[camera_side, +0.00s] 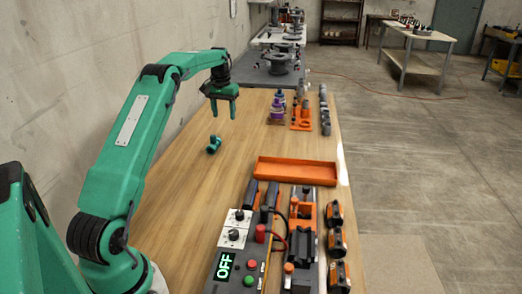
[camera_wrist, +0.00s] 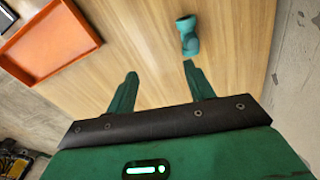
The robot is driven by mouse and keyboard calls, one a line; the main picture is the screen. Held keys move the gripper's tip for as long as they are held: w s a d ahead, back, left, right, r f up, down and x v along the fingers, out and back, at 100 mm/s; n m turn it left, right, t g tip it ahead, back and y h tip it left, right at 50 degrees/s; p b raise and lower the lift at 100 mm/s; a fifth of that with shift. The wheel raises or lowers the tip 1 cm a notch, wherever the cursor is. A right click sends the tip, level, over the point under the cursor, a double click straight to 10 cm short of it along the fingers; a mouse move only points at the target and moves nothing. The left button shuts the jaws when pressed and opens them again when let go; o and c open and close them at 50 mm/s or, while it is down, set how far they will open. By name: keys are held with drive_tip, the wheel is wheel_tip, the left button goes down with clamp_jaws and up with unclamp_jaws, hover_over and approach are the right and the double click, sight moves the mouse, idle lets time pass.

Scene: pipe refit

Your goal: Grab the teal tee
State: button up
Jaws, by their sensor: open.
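The teal tee (camera_side: 213,145) lies on the wooden table, below and a little left of my gripper in the side view. In the wrist view the teal tee (camera_wrist: 187,35) lies beyond the fingertips, nearer the right finger and apart from it. My gripper (camera_side: 222,116) is open and empty, with its fingers pointing down above the table. In the wrist view my gripper (camera_wrist: 160,75) shows two green fingers spread apart with bare wood between them.
An orange tray (camera_side: 297,171) sits on the table, also in the wrist view (camera_wrist: 50,42). A control box (camera_side: 235,262) reading OFF is at the front, beside orange tools. Purple parts (camera_side: 277,108) and grey fittings stand farther back. The wood around the tee is clear.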

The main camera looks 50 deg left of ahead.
drive_tip(key=n, duration=0.1)
hover_over(213, 135)
drive_tip(key=shift+g, duration=0.3)
drive_tip(key=f, duration=0.7)
drive_tip(key=shift+s, duration=0.2)
drive_tip(key=shift+f, duration=1.3)
drive_tip(key=shift+w+d+f, duration=0.1)
drive_tip(key=shift+f, duration=2.5)
drive_tip(key=c, duration=1.1)
